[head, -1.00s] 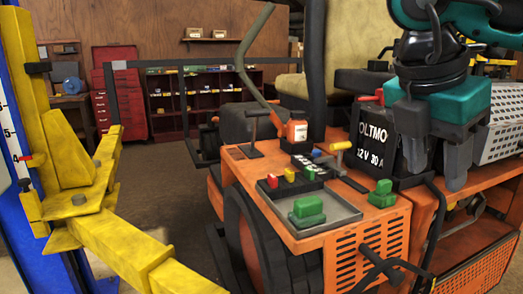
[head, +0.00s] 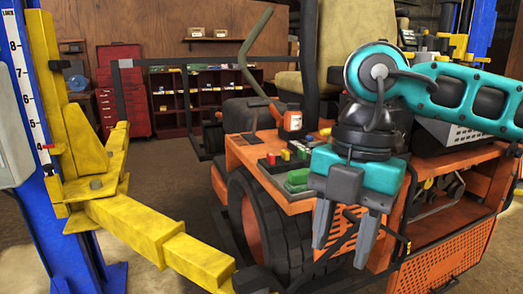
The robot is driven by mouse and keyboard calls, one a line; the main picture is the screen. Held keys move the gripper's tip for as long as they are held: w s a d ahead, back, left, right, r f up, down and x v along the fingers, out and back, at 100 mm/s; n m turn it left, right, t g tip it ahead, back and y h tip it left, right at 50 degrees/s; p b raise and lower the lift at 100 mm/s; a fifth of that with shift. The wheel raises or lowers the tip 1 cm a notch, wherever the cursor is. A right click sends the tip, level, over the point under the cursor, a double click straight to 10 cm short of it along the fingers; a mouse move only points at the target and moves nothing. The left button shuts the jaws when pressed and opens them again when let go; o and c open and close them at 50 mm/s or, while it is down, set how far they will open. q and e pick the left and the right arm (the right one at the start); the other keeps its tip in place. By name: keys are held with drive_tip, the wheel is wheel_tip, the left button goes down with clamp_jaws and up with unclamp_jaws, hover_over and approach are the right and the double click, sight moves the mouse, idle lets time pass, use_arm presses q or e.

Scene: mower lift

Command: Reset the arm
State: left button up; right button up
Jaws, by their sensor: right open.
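My right gripper (head: 345,238) hangs in the right half of the head view, in front of the orange mower (head: 300,203). Its two grey fingers point down and stand apart, with nothing between them. My teal right arm comes in from the right edge and hides part of the mower's tray and the black box behind. My left gripper is not in the picture.
A yellow lift arm (head: 135,225) on a blue post (head: 65,258) reaches low toward the mower's wheel (head: 262,220). A red tool chest (head: 122,92) and a dark red shelf (head: 200,95) stand at the back. Floor is clear between lift and shelf.

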drive_tip(key=s+a+n+g+y, duration=0.35)
drive_tip(key=a+y, duration=0.25)
drive_tip(key=a, duration=0.2)
drive_tip(key=s+a+n+g+y, duration=0.2)
drive_tip(key=s+a+g+y, duration=0.3)
drive_tip(key=a, duration=0.3)
drive_tip(key=w+d+f+m+t+y, duration=0.1)
drive_tip(key=w+d+m+t+y, duration=0.2)
drive_tip(key=w+m+t+y, duration=1.05)
drive_tip(key=w+d+f+m+t+h, duration=0.1)
drive_tip(key=d+f+m+t+h, duration=0.3)
drive_tip(key=f+m+t+h, duration=0.6)
drive_tip(key=d+f+m+t+h, duration=0.3)
drive_tip(key=d+f+m+h, duration=0.4)
drive_tip(key=f, duration=0.5)
drive_tip(key=s+d+f+g+h, duration=0.3)
drive_tip(key=s+d+f, duration=0.2)
drive_tip(key=f, duration=0.3)
drive_tip(key=s+d+f+g+h, duration=0.2)
drive_tip(key=s+d+f+h, duration=0.1)
drive_tip(key=s+f, duration=0.5)
drive_tip(key=shift+d+f+m+g+h, duration=0.35)
drive_tip(key=shift+d+f, duration=0.2)
drive_tip(key=shift+d, duration=0.35)
